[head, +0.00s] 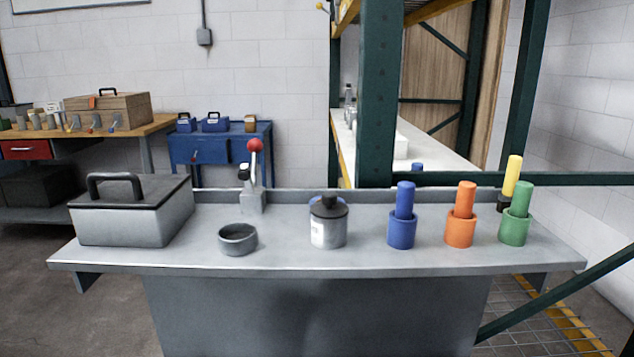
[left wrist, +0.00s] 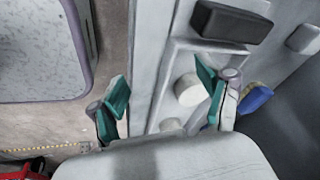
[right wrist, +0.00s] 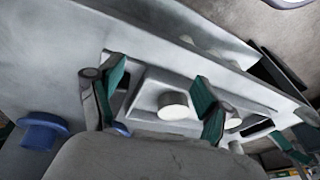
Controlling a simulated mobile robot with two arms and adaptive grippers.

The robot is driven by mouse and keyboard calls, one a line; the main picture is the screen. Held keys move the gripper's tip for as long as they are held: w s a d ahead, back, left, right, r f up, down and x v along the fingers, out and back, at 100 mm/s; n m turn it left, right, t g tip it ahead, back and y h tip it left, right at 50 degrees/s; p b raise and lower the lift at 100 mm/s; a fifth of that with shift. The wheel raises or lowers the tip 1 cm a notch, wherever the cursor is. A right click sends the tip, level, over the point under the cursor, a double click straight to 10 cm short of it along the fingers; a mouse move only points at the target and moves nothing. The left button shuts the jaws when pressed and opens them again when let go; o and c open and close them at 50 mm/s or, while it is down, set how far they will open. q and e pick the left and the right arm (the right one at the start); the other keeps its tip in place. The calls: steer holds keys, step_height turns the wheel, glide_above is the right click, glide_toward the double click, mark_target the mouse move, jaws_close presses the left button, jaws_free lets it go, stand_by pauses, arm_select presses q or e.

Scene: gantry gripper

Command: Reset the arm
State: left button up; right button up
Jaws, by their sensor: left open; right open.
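Neither of my arms shows in the head view. My left gripper (left wrist: 163,90) is open in the left wrist view, its two teal-padded fingers spread apart with nothing between them. My right gripper (right wrist: 157,92) is open in the right wrist view, also spread and empty. Pale and grey surfaces lie beyond both grippers; I cannot tell how far off they are. In the head view a small lever device with a red ball knob (head: 255,146) stands near the back of the grey workbench (head: 290,257), its lever raised roughly upright.
On the bench stand a lidded grey box (head: 132,220), a grey bowl (head: 238,239), a dark-topped canister (head: 327,228), and blue (head: 402,230), orange (head: 460,231) and green (head: 514,229) cups holding matching rods. A yellow rod (head: 512,176) stands behind. A green rack post (head: 378,100) rises behind the bench.

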arm_select(q)
steer(key=s+a+f+n+y, duration=0.25)
steer(key=s+a+n, duration=0.4)
steer(key=n, duration=0.35)
arm_select(e)
steer(key=s+d+f+h, duration=0.1)
steer(key=s+d+f, duration=0.1)
steer(key=s+d, duration=0.3)
arm_select(q)
steer(key=s+f+g+p, duration=0.1)
steer(key=s+f+p, duration=0.6)
steer(key=f+p, duration=0.5)
arm_select(e)
steer(key=s+f, duration=0.7)
steer(key=f, duration=0.4)
arm_select(q)
steer(key=s+a+f+g+p, duration=0.1)
steer(key=s+a+f+p, duration=0.1)
steer(key=s+p, duration=0.6)
steer(key=s+a, duration=0.1)
steer(key=s, duration=0.4)
steer(key=shift+f, duration=0.2)
arm_select(e)
steer(key=s+d+f, duration=0.1)
steer(key=s, duration=0.6)
steer(key=s+d+f+g, duration=0.1)
steer(key=s+f, duration=0.1)
steer(key=s, duration=0.5)
steer(key=shift+d+n+g+h, duration=0.3)
steer(key=shift+d+h, duration=0.1)
